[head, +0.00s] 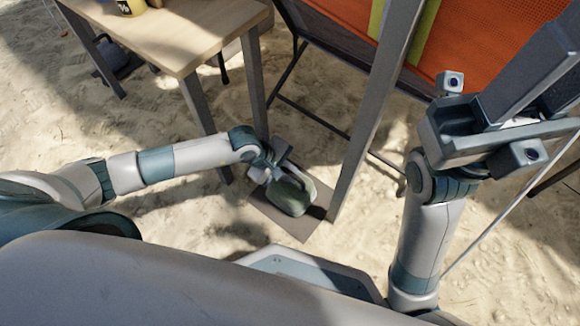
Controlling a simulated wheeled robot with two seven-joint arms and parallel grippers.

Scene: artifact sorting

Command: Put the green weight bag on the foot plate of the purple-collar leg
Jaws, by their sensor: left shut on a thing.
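A rounded green weight bag (290,197) is held by my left gripper (282,180), low over a flat brown-grey foot plate (292,228). I cannot tell whether the bag touches the plate. The plate lies on the sand at the bottom of a grey leg (366,120), and the bag is just left of the leg's foot. The gripper and bag cover part of the plate. No purple collar shows on the visible part of this leg. My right gripper (530,75) is raised at the upper right, away from the bag; its jaw opening is not clear.
A wooden table (180,35) stands at the upper left, its legs close behind my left forearm. An orange panel (480,40) with yellow-green stripes and dark frame bars stand behind the leg. Open sand lies left of the plate.

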